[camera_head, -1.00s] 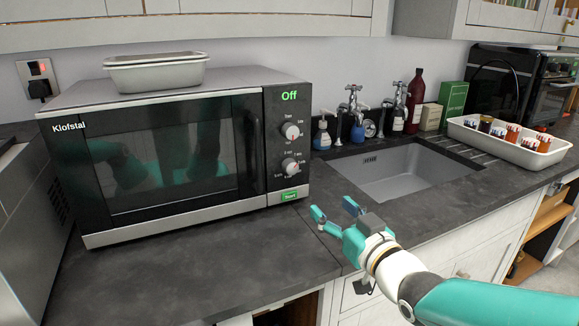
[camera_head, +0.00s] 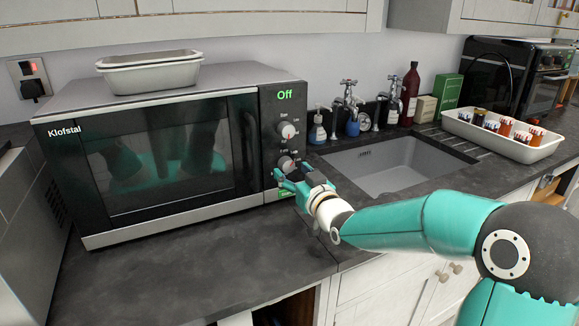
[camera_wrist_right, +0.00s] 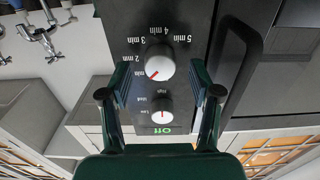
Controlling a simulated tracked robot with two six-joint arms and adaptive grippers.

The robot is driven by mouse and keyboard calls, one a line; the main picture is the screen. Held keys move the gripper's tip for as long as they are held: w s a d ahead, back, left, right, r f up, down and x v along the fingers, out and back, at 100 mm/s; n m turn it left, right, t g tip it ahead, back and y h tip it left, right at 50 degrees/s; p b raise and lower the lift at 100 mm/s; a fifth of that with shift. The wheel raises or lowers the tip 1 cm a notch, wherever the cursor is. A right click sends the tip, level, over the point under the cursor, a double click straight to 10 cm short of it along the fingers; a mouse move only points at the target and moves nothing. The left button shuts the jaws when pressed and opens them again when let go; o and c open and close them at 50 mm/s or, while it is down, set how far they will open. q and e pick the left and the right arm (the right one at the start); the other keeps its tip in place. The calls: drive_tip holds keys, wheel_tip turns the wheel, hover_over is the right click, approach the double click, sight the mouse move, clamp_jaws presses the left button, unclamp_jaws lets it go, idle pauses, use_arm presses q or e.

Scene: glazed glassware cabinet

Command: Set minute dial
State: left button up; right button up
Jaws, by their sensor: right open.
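The microwave (camera_head: 160,150) stands on the counter, its panel reading a green "Off". The minute dial (camera_head: 285,162) is the lower white knob, partly behind my right gripper (camera_head: 281,180). In the right wrist view the minute dial (camera_wrist_right: 158,68) shows upside down, its red mark pointing to the lower left, with labels from 2 to 5 min visible. My right gripper (camera_wrist_right: 160,78) is open, with one finger on each side of the dial and visible gaps between. The power dial (camera_wrist_right: 162,112) with Low, Med and High sits below it in that view. My left gripper is not in view.
The sink (camera_head: 385,165) with taps (camera_head: 349,100) lies right of the microwave. A white tray (camera_head: 505,140) of small jars stands further right. Stacked dishes (camera_head: 150,72) rest on the microwave. The counter (camera_head: 190,265) in front of it is clear.

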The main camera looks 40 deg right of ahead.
drive_tip(key=shift+x, duration=1)
drive_tip(key=c, duration=1.1)
drive_tip(key=shift+f+m+b, duration=0.2)
drive_tip(key=shift+m+b, duration=0.3)
drive_tip(key=shift+b, duration=0.4)
drive_tip(key=shift+c, duration=0.2)
drive_tip(key=m+b, duration=0.6)
drive_tip(key=b, duration=0.2)
drive_tip(key=shift+a, duration=0.1)
drive_tip(key=shift+r+m+b, duration=0.15)
drive_tip(key=shift+m+b, duration=0.7)
drive_tip(key=shift+m, duration=0.05)
